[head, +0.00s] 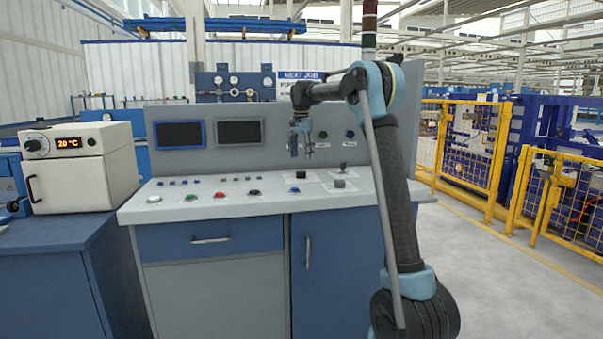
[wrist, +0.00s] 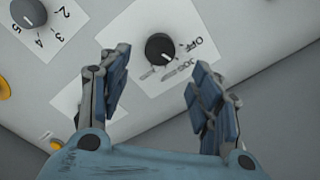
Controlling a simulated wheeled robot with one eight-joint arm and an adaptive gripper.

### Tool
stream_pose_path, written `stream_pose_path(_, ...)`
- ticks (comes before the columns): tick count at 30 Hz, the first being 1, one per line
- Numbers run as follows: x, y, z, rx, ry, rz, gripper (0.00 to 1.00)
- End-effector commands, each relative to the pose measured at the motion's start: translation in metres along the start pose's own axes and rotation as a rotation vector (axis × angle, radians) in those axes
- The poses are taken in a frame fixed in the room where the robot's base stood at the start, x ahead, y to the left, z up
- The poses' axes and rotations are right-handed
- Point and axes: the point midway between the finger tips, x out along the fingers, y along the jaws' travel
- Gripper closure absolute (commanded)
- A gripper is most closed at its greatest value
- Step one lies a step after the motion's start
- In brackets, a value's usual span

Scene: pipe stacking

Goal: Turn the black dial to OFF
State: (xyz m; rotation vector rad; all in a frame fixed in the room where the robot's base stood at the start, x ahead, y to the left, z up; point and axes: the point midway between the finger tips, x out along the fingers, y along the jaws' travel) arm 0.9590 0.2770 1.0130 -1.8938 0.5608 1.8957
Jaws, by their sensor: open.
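The black dial (wrist: 160,47) shows in the wrist view on a white label plate (wrist: 135,35), with OFF printed to its right. Its white pointer mark points down and slightly left in that view, away from OFF. In the head view a small black dial (head: 303,174) stands on a white plate on the console top. My gripper (head: 300,150) hangs above it, fingers down. In the wrist view my gripper (wrist: 161,60) is open and empty, its two fingers apart to either side below the dial. Neither finger appears to touch it.
A grey dial (wrist: 28,12) with numbers sits on a neighbouring plate. The console top (head: 225,207) carries several buttons, and a joystick (head: 343,167) stands at its right. The upright panel with two screens (head: 240,132) is behind my gripper. A white oven (head: 85,165) stands at left.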

Motion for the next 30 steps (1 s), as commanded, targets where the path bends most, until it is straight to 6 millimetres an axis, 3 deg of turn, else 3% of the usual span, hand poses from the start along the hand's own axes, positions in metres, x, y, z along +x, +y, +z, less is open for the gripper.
stream_pose_path(6,0.039,0.000,0.000,0.000,0.000,0.000,0.42)
stream_pose_path(12,0.063,0.000,0.000,0.000,0.000,0.000,0.42)
stream_pose_path(26,0.073,0.000,0.000,0.000,0.000,0.000,0.42)
stream_pose_path(30,0.073,0.000,0.000,0.000,0.000,0.000,0.72)
